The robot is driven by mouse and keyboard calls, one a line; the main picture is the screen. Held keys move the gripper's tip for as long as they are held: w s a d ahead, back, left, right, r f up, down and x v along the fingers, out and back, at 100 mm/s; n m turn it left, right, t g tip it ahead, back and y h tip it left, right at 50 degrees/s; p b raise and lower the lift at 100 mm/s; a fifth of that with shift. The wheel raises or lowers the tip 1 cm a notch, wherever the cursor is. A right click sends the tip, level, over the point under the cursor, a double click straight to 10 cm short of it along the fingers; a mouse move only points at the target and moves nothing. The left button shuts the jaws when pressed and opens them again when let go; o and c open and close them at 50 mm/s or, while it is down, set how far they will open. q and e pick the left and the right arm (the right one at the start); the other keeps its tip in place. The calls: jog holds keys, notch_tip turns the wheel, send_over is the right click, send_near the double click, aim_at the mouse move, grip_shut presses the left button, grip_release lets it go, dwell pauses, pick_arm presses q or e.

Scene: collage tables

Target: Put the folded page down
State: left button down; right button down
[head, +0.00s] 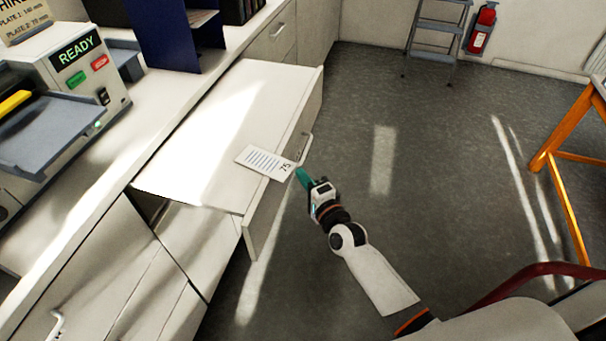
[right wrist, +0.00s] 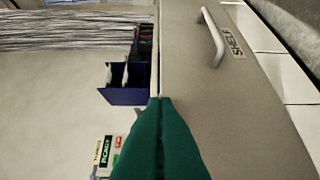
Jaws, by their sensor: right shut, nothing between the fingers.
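The folded page (head: 263,161) is a small white sheet with printed lines and the number 75 at its right end. In the head view it appears over the front edge of the pulled-out white shelf (head: 195,165), near the shelf's handle. I cannot tell whether it lies flat on the shelf or juts past its edge. My right gripper (head: 301,176) has green fingertips and is shut and empty, just beyond the page's right end. Its shut fingers also show in the right wrist view (right wrist: 160,115), in front of the shelf's front. The page is not visible there. My left gripper is out of view.
A grey machine (head: 85,65) marked READY, with a blue-grey tray (head: 40,135), stands on the left counter. A dark blue divider (head: 165,30) stands at the back. The floor right of the shelf is clear up to an orange frame (head: 563,130).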

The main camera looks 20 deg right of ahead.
jog(key=shift+w+a, duration=0.1)
dwell(0.3)
jog(key=shift+w+a, duration=0.45)
jog(key=shift+a, duration=0.2)
jog(key=shift+w+a, duration=0.4)
jog(key=shift+a, duration=0.2)
jog(key=shift+s+d, duration=0.1)
jog(key=shift+s, duration=0.05)
jog(key=s+d+b, duration=0.2)
jog(key=s, duration=0.9)
jog(key=shift+s, duration=0.3)
jog(key=c, duration=2.2)
grip_release()
jog(key=shift+d, duration=0.1)
